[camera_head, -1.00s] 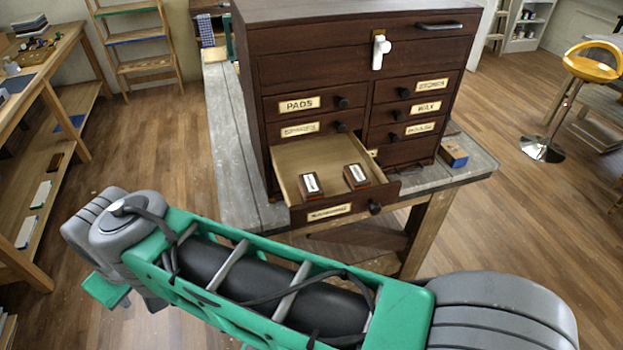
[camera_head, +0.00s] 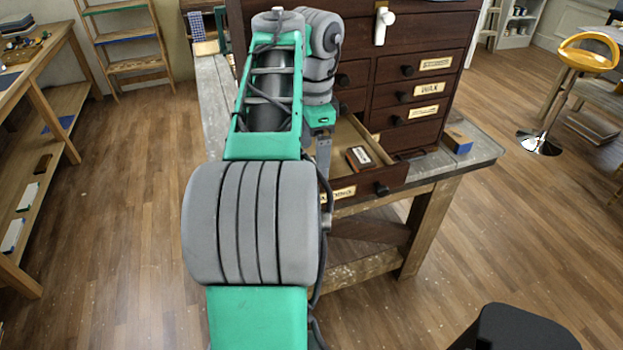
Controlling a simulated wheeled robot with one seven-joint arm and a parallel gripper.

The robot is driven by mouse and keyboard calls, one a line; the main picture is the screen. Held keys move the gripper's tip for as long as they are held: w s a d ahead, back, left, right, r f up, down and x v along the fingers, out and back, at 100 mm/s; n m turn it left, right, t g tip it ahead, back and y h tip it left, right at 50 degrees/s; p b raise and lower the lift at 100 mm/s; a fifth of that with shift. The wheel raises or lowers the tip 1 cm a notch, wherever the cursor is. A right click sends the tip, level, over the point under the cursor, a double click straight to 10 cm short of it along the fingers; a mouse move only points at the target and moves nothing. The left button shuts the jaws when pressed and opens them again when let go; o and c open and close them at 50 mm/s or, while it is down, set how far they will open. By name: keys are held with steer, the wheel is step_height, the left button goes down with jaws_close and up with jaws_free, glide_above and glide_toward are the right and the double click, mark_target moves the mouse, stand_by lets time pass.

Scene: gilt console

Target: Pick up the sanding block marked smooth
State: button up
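An open drawer (camera_head: 401,174) sticks out of the bottom of the dark wooden chest. Inside it, toward the right, lies a small dark and reddish-brown sanding block (camera_head: 359,158) with a white label, too small to read. A second, similar block showed in the drawer's left part earlier; my arm now hides that spot. My gripper (camera_head: 323,158) seems to be the grey metal part below my green wrist, pointing down over the drawer's left part. Its fingers are not clear, so I cannot tell whether it is open or touches a block.
The chest (camera_head: 430,60) has several shut, labelled drawers and stands on a grey workbench (camera_head: 470,165). A small blue and tan box (camera_head: 457,141) sits on the bench right of the chest. A yellow stool (camera_head: 588,58) stands at far right. Wooden shelving (camera_head: 45,150) lines the left.

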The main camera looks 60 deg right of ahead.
steer(key=f+b, duration=0.2)
steer(key=f, duration=0.2)
steer(key=shift+w+f, duration=0.1)
steer(key=shift+w, duration=0.1)
steer(key=shift+c, duration=0.3)
steer(key=c, duration=1.4)
steer(key=shift+r+p, duration=0.4)
steer(key=shift+r, duration=0.15)
steer(key=r+p, duration=0.2)
steer(key=r, duration=0.1)
steer(key=shift+s+r, duration=0.2)
steer(key=shift+r, duration=0.1)
steer(key=s+a+r+p, duration=0.1)
steer(key=s+r+p, duration=0.1)
steer(key=s, duration=0.2)
steer(key=s+r+p, duration=0.2)
steer(key=s+r, duration=0.1)
steer(key=s, duration=0.2)
steer(key=s+a+r+p, duration=0.1)
steer(key=s+r+p, duration=0.1)
steer(key=s+r, duration=0.1)
steer(key=shift+s+a+r, duration=0.2)
steer(key=shift+s+a, duration=0.15)
steer(key=shift+s, duration=0.4)
